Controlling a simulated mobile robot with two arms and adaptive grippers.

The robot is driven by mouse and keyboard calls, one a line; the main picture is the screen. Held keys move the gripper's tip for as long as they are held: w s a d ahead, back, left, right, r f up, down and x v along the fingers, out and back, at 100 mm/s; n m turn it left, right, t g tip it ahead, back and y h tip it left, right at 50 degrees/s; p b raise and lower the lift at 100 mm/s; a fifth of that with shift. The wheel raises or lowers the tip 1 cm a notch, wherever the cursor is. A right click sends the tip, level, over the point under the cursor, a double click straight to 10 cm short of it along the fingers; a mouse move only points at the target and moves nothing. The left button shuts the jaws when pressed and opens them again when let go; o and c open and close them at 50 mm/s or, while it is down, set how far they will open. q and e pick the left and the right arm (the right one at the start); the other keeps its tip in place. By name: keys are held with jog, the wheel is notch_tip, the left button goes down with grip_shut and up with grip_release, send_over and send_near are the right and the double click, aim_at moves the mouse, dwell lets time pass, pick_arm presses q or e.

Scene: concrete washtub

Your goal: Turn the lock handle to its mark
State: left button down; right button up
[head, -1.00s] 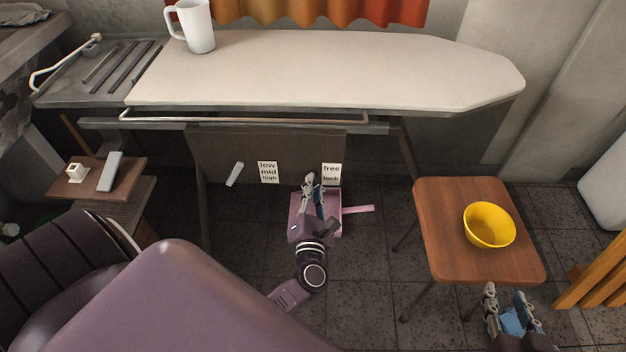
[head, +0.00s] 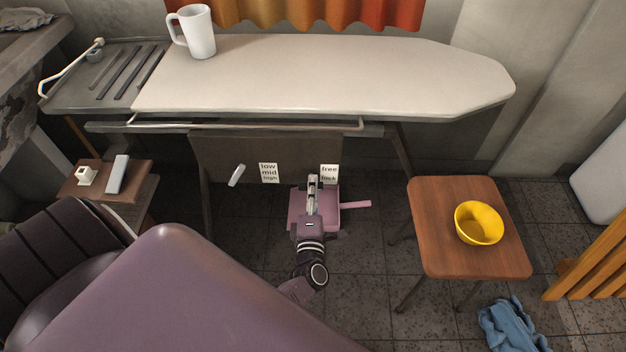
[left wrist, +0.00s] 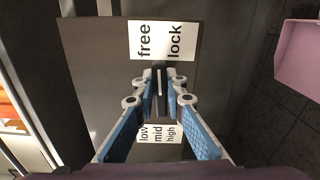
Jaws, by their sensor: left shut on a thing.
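The lock handle (left wrist: 160,82) is a narrow dark piece with a pale line, between my fingertips in the left wrist view. My left gripper (left wrist: 160,94) is shut on it; it also shows in the head view (head: 313,181). The free/lock label (head: 329,173) is a white card beside the handle on the dark panel; it also shows in the left wrist view (left wrist: 162,41). The gripper hides most of the handle, so its exact angle against the words is unclear. My right gripper is out of view.
The panel (head: 222,150) hangs under the ironing board (head: 320,75). A second pale handle (head: 237,175) sits left of the low/mid/high label (head: 269,173). A pink tray (head: 299,208) lies below my gripper. A stool (head: 440,250) with a yellow bowl (head: 479,223) stands right.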

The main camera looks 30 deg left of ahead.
pick_arm(q)
jog(key=shift+d, duration=0.1)
jog(key=shift+m, duration=0.4)
jog(key=shift+f, duration=0.1)
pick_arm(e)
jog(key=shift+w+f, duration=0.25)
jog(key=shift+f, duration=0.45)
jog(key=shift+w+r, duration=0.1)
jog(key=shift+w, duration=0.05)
pick_arm(q)
jog(key=c, duration=2)
grip_release()
jog(key=shift+o, duration=0.2)
